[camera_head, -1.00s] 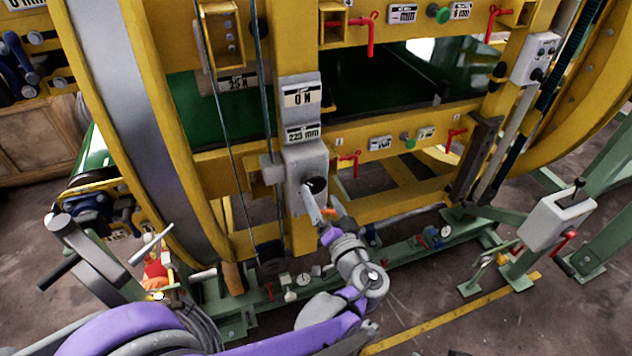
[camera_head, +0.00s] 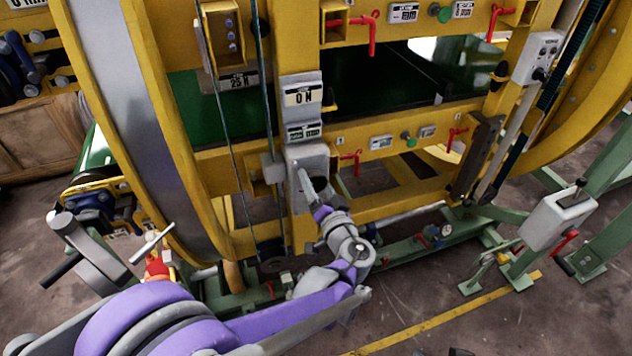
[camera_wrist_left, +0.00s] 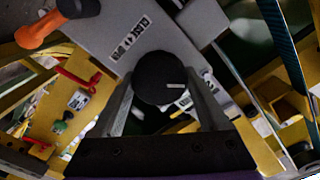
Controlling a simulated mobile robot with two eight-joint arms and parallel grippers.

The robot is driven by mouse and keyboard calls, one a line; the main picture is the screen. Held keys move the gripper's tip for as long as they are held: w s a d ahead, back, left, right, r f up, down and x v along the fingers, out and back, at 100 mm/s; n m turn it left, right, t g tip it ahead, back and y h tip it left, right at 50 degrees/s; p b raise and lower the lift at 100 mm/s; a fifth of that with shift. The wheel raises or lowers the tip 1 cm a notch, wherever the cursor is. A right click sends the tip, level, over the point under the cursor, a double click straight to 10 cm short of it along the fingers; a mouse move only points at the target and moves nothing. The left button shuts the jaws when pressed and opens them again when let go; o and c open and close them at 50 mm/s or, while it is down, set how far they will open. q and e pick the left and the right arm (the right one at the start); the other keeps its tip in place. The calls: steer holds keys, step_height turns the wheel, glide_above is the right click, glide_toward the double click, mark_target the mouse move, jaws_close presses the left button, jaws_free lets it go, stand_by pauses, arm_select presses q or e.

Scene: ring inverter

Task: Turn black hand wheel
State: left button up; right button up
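The black hand wheel (camera_wrist_left: 163,78) is a round dark knob with a pale mark, on a grey box labelled CLOSE and OPEN in the left wrist view. My left gripper (camera_wrist_left: 163,98) has its fingers spread, one on each side of the wheel. I cannot tell whether they touch it. In the head view, my left gripper (camera_head: 308,184) is at the front of the grey box (camera_head: 318,158) on the yellow frame and hides the wheel. My right gripper is not in view.
Display plates (camera_head: 301,96) sit above the box. An orange handle (camera_wrist_left: 45,25) shows at upper left in the wrist view. Red levers (camera_head: 352,160) project from the yellow frame on the right. Thin cables (camera_head: 268,110) hang left of the box. Open floor (camera_head: 420,300) lies at lower right.

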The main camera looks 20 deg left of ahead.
arm_select(q)
steer(key=c, duration=0.4)
steer(key=shift+m, duration=0.3)
steer(key=m, duration=0.4)
steer(key=shift+f+m+b, duration=0.1)
steer(key=shift+m+b, duration=0.2)
steer(key=shift+b, duration=0.1)
steer(key=m, duration=0.5)
steer(key=shift+f+m+b, duration=0.1)
steer(key=shift+m+b, duration=0.25)
steer(key=shift+m, duration=0.05)
steer(key=o, duration=1.3)
steer(key=shift+d, duration=0.1)
steer(key=shift+c, duration=0.2)
